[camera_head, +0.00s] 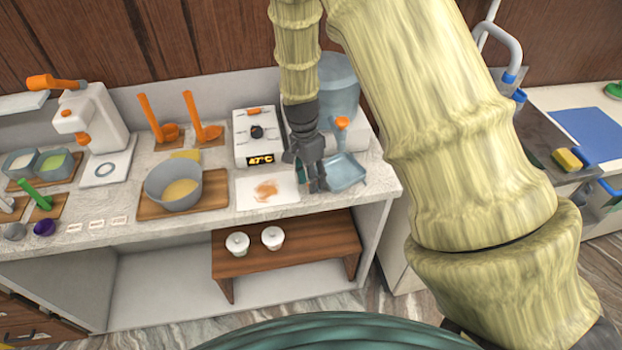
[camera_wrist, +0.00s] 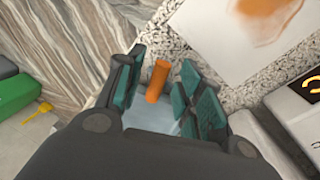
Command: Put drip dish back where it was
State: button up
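The drip dish (camera_head: 346,173) looks like a shallow, pale blue square tray near the counter's right front edge. My gripper (camera_head: 315,183) is pointed down at the dish's left side and hides part of it. In the wrist view, my gripper (camera_wrist: 160,92) has its two teal-padded fingers apart. A short orange cylinder (camera_wrist: 157,82) stands between them, with a gap visible on each side. Pale blue surface (camera_wrist: 160,118) shows below the cylinder, partly hidden by the gripper. I cannot tell whether the cylinder is joined to the dish.
A white sheet with an orange-brown stain (camera_head: 254,194) lies left of my gripper. A white device reading 47°C (camera_head: 244,138) and a blue-grey container (camera_head: 338,88) stand behind. A bowl (camera_head: 160,193) on a wooden board is further left. The counter drops off in front.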

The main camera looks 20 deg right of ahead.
notch_tip(320, 180, up, 12)
jog(key=w+b, duration=0.2)
jog(key=b, duration=0.1)
jog(key=shift+a+f+b, duration=0.2)
jog(key=shift+a+b, duration=0.05)
jog(key=shift+b, duration=0.1)
